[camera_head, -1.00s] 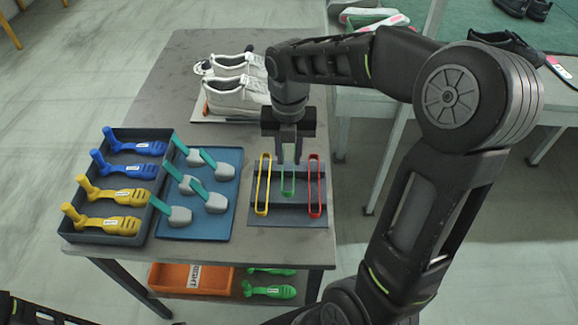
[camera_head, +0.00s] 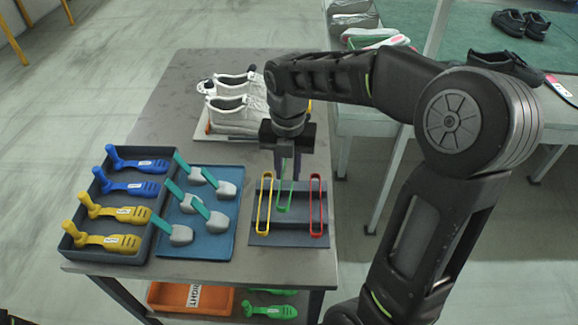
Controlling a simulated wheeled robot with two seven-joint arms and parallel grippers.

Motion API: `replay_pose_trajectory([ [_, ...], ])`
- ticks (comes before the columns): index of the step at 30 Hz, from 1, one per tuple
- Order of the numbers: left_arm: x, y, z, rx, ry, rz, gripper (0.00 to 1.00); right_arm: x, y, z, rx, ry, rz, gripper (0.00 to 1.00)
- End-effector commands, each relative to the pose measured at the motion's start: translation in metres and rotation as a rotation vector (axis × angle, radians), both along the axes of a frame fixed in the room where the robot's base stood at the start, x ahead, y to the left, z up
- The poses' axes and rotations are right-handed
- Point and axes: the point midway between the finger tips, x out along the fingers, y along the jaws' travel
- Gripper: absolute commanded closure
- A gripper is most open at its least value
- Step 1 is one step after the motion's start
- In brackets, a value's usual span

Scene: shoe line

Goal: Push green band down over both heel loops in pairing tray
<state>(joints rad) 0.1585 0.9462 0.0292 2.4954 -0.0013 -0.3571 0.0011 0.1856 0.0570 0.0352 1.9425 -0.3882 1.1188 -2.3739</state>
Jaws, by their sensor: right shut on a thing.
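The green band (camera_head: 284,206) stands between a yellow band (camera_head: 264,212) and a red band (camera_head: 316,212) on a dark band rack (camera_head: 288,241). My right gripper (camera_head: 287,178) points down at the rack's far side and is shut on the green band. The fingers hide the band's upper part. The band still looks to be in its place in the rack. White shoes (camera_head: 238,112) stand side by side in the pairing tray (camera_head: 206,133) behind the gripper. Their heel loops are too small to make out. My left gripper is not in view.
A dark tray (camera_head: 77,250) of blue and yellow shoe trees and a blue tray (camera_head: 206,247) of grey-and-teal tools lie left of the rack. An orange bin (camera_head: 180,298) is on the shelf below. Bare table (camera_head: 195,70) lies behind the shoes.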

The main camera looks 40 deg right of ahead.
Motion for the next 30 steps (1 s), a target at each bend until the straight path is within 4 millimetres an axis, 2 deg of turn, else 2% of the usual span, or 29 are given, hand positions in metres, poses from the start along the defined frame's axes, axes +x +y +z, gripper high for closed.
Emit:
replay_pose_trajectory([
  [5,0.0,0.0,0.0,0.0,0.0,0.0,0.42,0.015,0.013,0.001,0.001,0.0,-0.274,1.0],
  [8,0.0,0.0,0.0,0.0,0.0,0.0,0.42,0.026,0.023,0.001,0.001,0.002,-0.509,1.0],
  [24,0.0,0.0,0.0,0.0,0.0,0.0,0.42,0.087,0.1,0.003,0.0,0.002,-1.984,1.0],
  [30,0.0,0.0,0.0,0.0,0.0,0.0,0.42,0.096,0.117,0.003,-0.001,0.0,-2.302,1.0],
])
